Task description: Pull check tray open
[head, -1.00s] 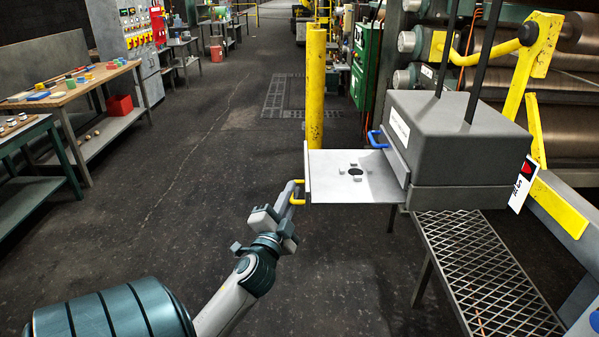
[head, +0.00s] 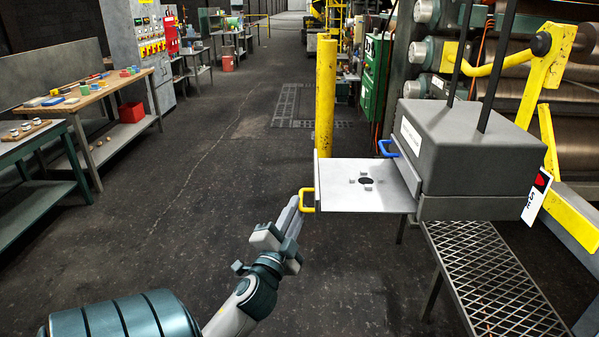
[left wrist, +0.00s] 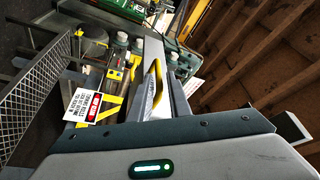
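The check tray (head: 345,199) is a flat grey plate with a dark round hole and small blocks around it. It extends left out of the dark grey box (head: 468,150), and much of the plate shows. A yellow handle (head: 307,200) is on its left end panel. My right gripper is out of view.
A yellow post (head: 325,100) stands behind the tray. A mesh step (head: 490,275) lies below the box. Workbenches (head: 95,95) stand at the left. The floor between is clear.

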